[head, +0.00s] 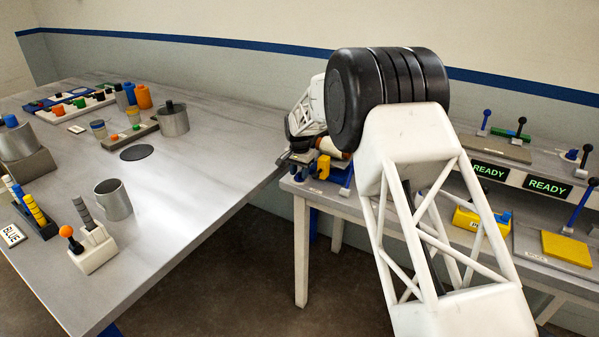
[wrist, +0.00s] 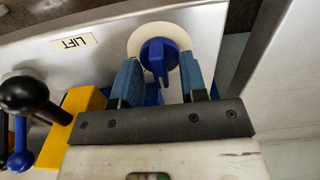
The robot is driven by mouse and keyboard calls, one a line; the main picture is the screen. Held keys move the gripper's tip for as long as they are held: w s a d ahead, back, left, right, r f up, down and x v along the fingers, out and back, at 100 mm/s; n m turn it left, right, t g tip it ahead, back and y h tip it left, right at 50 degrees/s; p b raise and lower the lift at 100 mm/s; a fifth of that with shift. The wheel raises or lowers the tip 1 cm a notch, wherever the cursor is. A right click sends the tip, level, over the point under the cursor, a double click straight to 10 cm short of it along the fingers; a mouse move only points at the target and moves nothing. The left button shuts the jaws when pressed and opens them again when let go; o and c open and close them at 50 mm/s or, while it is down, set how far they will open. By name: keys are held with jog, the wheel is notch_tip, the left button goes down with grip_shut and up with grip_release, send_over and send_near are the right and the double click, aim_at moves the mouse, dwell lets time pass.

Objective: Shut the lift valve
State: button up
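The lift valve (wrist: 157,58) shows in the wrist view as a blue knob with a raised grip bar, on a cream round plate. The bar runs roughly up and down in the picture. A label reading LIFT (wrist: 75,43) is left of it. My gripper (wrist: 161,76) is open, with one blue finger on each side of the knob's lower part. I see gaps between the fingers and the bar; whether they touch the knob's rim I cannot tell. In the head view my arm hides the fingers and the valve.
In the wrist view a black ball-ended lever (wrist: 24,97) and a yellow block (wrist: 82,104) stand close left of my gripper. In the head view the grey table (head: 215,150) carries cups and racks. The right bench has READY displays (head: 547,187) and levers.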

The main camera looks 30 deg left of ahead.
aim_at(300, 172)
jog(key=shift+r, duration=3.9)
jog(key=shift+d+r, duration=0.1)
